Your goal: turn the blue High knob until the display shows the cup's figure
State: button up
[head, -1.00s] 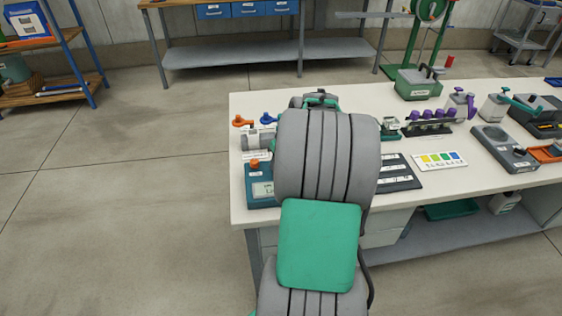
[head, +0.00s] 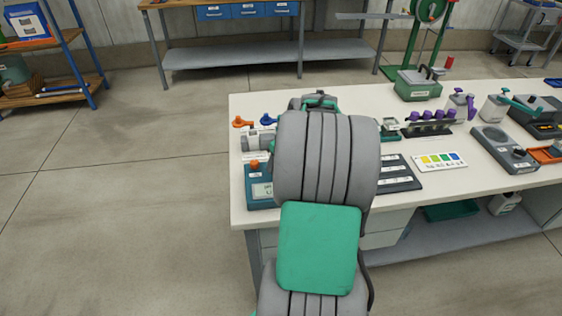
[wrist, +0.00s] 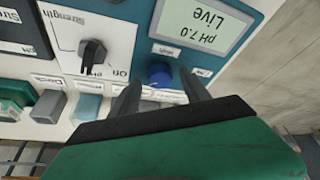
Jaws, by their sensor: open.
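The blue knob (wrist: 160,74) sits below the display in the wrist view, which shows the panel upside down. My gripper (wrist: 159,79) is open, with one finger on each side of the knob; I cannot tell whether they touch it. The display (wrist: 205,22) reads "pH 7.0 Live". In the head view, the teal meter (head: 260,200) stands at the bench's near left corner, its screen too small to read. My arm hides the blue knob and my gripper there. I cannot make out the cup or its figure.
An orange knob (head: 254,163) tops the meter's left side, with orange and blue valve handles behind. A colour chart (head: 440,162) lies farther right. The bench front has some clear room.

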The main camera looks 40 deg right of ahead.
jog(key=v, duration=0.7)
jog(key=shift+r, duration=0.4)
jog(key=shift+s, duration=0.15)
jog(key=a+r+g+p, duration=0.1)
jog(key=a+r+p, duration=0.25)
jog(key=a, duration=2.05)
jog(key=s+a+n, duration=0.1)
jog(key=s+a, duration=0.6)
jog(key=shift+f+p, duration=0.2)
jog(key=shift+p, duration=0.1)
jog(key=shift+d, duration=0.1)
